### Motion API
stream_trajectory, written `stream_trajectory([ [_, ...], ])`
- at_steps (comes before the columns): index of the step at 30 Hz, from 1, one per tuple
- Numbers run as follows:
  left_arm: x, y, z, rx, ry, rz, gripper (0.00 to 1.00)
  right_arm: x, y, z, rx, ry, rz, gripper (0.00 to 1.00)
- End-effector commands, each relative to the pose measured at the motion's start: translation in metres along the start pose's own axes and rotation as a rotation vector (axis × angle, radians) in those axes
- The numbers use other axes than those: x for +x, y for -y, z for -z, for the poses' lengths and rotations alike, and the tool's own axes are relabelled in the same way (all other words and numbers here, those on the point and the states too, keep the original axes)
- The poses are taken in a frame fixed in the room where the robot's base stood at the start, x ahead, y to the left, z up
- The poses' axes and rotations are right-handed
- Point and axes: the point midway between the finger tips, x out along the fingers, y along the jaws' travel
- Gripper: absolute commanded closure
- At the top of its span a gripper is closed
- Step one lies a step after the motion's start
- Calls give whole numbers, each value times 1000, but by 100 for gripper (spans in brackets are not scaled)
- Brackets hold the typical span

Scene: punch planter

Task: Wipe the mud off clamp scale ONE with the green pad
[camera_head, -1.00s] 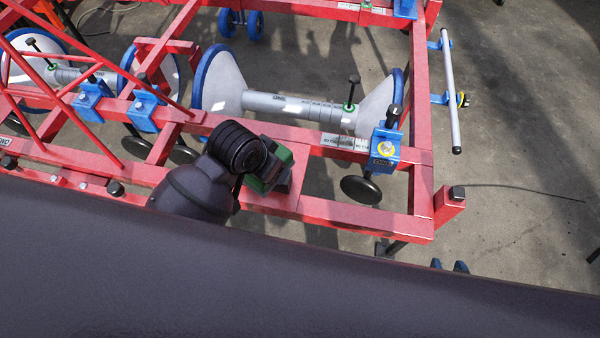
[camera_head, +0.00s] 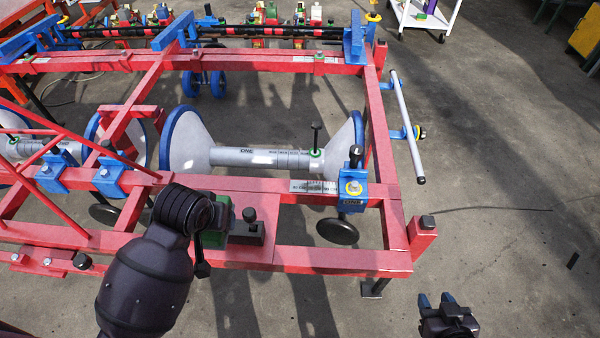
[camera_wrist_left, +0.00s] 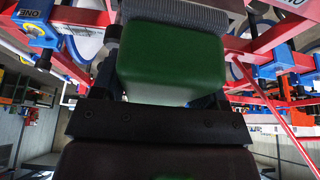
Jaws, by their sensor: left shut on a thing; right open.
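Clamp scale ONE (camera_head: 316,187) is a white marked strip on the near red beam, beside the blue clamp ONE (camera_head: 353,192). A darker patch seems to lie on the strip, but it is too small to tell clearly. My left gripper (camera_head: 232,232) is shut on the green pad (camera_head: 213,241), left of and nearer than the scale, apart from it. The pad (camera_wrist_left: 170,62) fills the upper middle of the left wrist view, with a grey ribbed surface beyond it. Clamp ONE (camera_wrist_left: 38,22) also shows at that view's upper left. My right gripper (camera_head: 446,308) is open and empty, low at the right.
The red frame (camera_head: 330,262) spans most of the head view. A grey tube with cones (camera_head: 262,157) lies behind the scale. A black-topped pin (camera_head: 315,135) stands on it, and a black handwheel (camera_head: 337,231) hangs below the clamp. The floor at right is mostly clear.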

Motion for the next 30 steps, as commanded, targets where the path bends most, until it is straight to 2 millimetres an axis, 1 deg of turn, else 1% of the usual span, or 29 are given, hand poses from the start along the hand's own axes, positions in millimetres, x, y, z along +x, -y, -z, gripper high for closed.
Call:
stream_trajectory([
  [10,0,0,0,1,-1,0,52,-5,-1,-8,0,17,-3,57],
  [30,0,0,0,1,-1,0,52,0,-3,-1,-12,3,0,57],
])
